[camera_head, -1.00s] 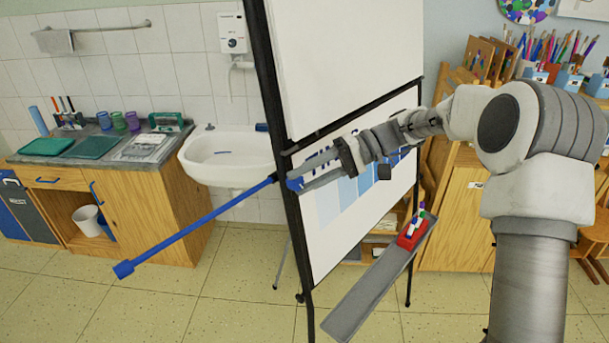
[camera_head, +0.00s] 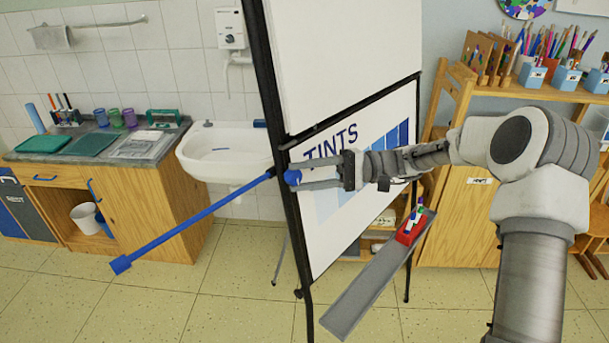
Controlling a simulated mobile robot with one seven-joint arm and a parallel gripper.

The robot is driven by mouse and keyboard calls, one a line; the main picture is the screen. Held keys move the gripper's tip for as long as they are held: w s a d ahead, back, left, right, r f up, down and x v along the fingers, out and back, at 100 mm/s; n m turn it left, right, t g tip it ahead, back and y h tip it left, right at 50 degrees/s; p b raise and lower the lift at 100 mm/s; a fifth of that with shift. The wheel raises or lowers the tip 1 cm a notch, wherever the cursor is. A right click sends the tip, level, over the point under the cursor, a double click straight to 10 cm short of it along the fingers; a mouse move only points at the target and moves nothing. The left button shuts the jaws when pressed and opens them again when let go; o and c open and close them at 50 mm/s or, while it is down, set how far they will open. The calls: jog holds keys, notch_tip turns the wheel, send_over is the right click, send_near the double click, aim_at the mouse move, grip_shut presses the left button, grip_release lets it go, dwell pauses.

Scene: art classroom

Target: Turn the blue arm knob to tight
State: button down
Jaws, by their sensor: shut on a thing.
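The blue arm knob (camera_head: 292,177) sits on the left post of the easel frame, at the inner end of a long blue arm (camera_head: 190,227). The arm slants down and left from the post to a blue end block. My gripper (camera_head: 303,174) reaches in from the right, level, with one finger above the other, and is shut on the knob. The fingers cover part of the knob. No tight or loose mark is readable on it.
The easel's black frame (camera_head: 264,80) holds a white board and a "TINTS" poster (camera_head: 325,210). A grey tray (camera_head: 365,290) with a red box of markers (camera_head: 411,229) juts out below my arm. A sink (camera_head: 225,150) stands behind; the floor at left is clear.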

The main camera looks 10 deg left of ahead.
jog(key=shift+c, duration=2.2)
grip_release()
jog(key=b+v, duration=0.2)
jog(key=v, duration=1.5)
jog(key=shift+d+b, duration=0.15)
jog(key=shift+b, duration=0.2)
